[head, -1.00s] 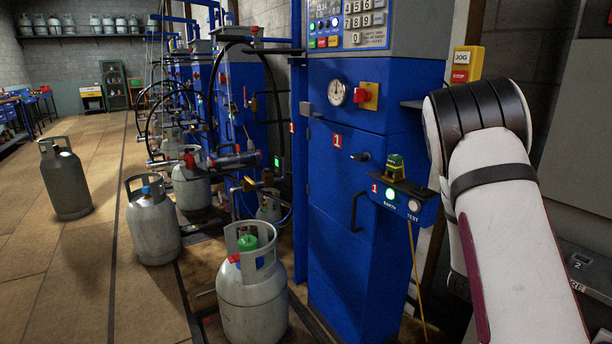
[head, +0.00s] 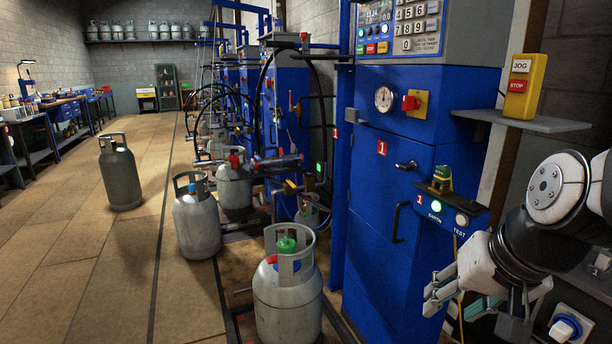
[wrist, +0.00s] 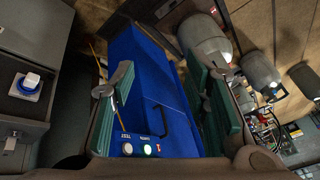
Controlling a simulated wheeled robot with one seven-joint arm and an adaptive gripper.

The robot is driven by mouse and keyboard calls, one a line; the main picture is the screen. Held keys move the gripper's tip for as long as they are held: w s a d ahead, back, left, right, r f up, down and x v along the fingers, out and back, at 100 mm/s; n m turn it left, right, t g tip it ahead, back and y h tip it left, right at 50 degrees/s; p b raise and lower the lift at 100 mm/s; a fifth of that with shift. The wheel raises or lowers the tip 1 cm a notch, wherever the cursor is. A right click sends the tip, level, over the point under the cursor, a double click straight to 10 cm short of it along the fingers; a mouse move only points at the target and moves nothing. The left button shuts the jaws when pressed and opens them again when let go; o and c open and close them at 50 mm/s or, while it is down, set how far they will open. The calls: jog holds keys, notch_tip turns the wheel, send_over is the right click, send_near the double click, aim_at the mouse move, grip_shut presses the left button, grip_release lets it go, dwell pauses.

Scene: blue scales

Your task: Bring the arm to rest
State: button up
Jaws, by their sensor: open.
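My gripper (head: 452,292) is at the lower right of the head view, in front of the right part of the blue cabinet, with its arm bent in from the right edge. In the wrist view the gripper (wrist: 163,85) shows two green-padded fingers spread wide apart, with nothing between them. Behind that gap are the blue cabinet and its earth test box (wrist: 140,146). In the head view the same earth test box (head: 440,214) has a lit green lamp and a small green and yellow device (head: 441,180) on top.
The blue scale cabinet (head: 385,240) stands left of my gripper. A yellow jog/stop box (head: 524,86) sits on a shelf above my arm. A grey gas cylinder (head: 287,298) with a green valve stands at the front; others stand behind. The floor (head: 100,270) at left is open.

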jog(key=s+a+r+n+g+h, duration=0.1)
jog(key=s+n+g, duration=0.1)
jog(key=s, duration=0.8)
jog(key=s+a+r+n+g, duration=0.1)
jog(key=s+g, duration=0.1)
jog(key=s, duration=0.8)
notch_tip(320, 180, up, 20)
jog(key=t+p, duration=0.3)
jog(key=p, duration=1.6)
jog(key=shift+a+n, duration=0.15)
jog(key=shift+n, duration=0.15)
jog(key=shift+o, duration=0.2)
jog(key=shift+w+f, duration=0.1)
jog(key=shift+w, duration=0.05)
